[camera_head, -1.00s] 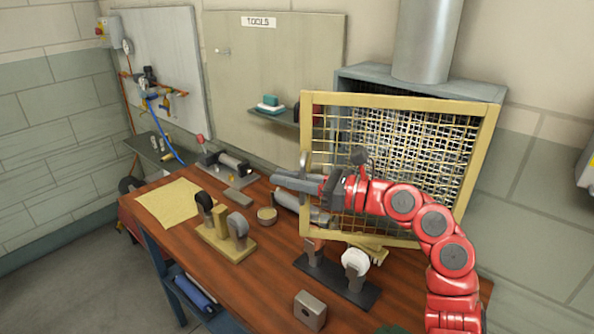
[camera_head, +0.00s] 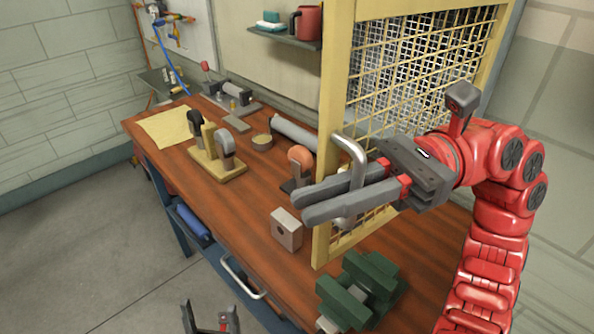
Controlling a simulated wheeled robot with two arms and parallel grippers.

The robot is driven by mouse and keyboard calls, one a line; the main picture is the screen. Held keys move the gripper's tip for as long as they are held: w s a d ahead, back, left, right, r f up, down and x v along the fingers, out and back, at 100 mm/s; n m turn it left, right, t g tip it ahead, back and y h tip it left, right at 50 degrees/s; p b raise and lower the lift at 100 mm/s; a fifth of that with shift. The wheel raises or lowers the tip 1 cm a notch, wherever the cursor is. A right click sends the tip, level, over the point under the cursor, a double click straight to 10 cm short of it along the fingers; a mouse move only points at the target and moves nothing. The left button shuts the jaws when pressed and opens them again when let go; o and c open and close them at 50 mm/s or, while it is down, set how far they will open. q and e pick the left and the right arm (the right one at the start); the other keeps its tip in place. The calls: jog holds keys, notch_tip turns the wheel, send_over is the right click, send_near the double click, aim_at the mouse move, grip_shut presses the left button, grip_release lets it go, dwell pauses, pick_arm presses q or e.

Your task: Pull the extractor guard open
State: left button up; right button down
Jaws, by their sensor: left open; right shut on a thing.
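The extractor guard (camera_head: 336,120) is a yellow frame with wire mesh (camera_head: 418,70). It stands swung out over the workbench, its left post close to me, with grey bars visible behind the mesh. A curved grey handle (camera_head: 357,157) is on the left post. My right gripper (camera_head: 305,203) is shut on this handle; its two grey fingers reach left across the post, with the handle between them. My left gripper (camera_head: 209,310) is low at the bottom edge, in front of the bench, open and empty. The extractor itself is mostly hidden behind the guard.
On the wooden bench (camera_head: 200,180), a grey block (camera_head: 286,230) and green blocks (camera_head: 362,290) lie near the guard's lower edge. A wooden stand (camera_head: 217,160) with tools is further left. A red mug (camera_head: 307,22) is on the shelf. The floor at left is clear.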

jog(key=s+d+g+b, duration=0.1)
jog(key=s+d, duration=0.3)
jog(key=d, duration=0.1)
jog(key=shift+d+n+h+b, duration=0.3)
jog(key=shift+n+b, duration=0.1)
jog(key=shift+s+r, duration=0.1)
jog(key=c, duration=1.2)
grip_release()
jog(key=shift+s, duration=0.1)
jog(key=shift+o, duration=0.2)
jog(key=b+v, duration=0.2)
jog(key=v, duration=0.9)
jog(key=shift+d, duration=0.35)
jog(key=shift+w, duration=0.3)
